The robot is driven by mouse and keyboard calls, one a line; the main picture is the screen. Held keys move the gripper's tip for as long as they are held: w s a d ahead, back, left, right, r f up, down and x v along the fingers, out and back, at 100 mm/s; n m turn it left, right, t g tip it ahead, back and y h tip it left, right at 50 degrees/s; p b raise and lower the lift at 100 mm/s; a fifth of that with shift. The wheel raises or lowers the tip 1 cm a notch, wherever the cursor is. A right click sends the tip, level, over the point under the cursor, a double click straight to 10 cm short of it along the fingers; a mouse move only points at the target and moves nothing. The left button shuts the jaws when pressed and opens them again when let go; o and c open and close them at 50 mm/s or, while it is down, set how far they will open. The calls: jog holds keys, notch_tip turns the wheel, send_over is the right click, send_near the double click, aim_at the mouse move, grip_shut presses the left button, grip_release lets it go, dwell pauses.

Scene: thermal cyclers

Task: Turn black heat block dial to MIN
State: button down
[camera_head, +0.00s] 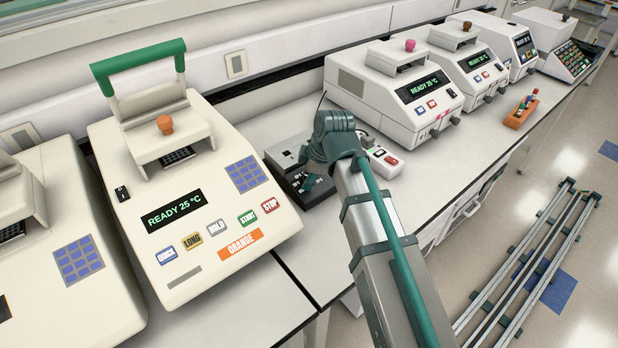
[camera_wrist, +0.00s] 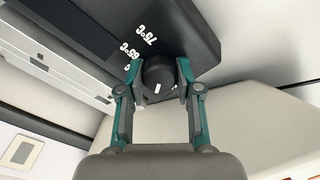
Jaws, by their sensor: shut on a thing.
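The black dial (camera_wrist: 159,72) shows in the wrist view on the black front of the heat block (camera_wrist: 198,28). It is round, with a white mark on its face. White "65°C" and "75°C" labels stand beside it. My gripper (camera_wrist: 160,80) has its two green fingers closed on either side of the dial. In the head view, the heat block (camera_head: 285,157) sits on the bench, its light top and dark front partly hidden by my arm. My gripper (camera_head: 313,182) is low at its front there, and the dial itself is hidden.
The orange-labelled thermal cycler (camera_head: 190,255) stands close on the left of the heat block. A small white device (camera_head: 382,160) with a red button is just right of it. More cyclers (camera_head: 390,85) line the bench to the right. An orange tube rack (camera_head: 521,112) stands near the bench edge.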

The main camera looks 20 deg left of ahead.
jog(key=n, duration=0.4)
jog(key=shift+n+b, duration=0.4)
jog(key=n, duration=0.3)
jog(key=shift+n+b, duration=0.3)
jog(key=n, duration=0.3)
jog(key=shift+n, duration=0.3)
jog(key=shift+s+d+n+b, duration=0.15)
jog(key=shift+n+b, duration=0.35)
jog(key=shift+n, duration=1.4)
jog(key=c, duration=0.8)
grip_release()
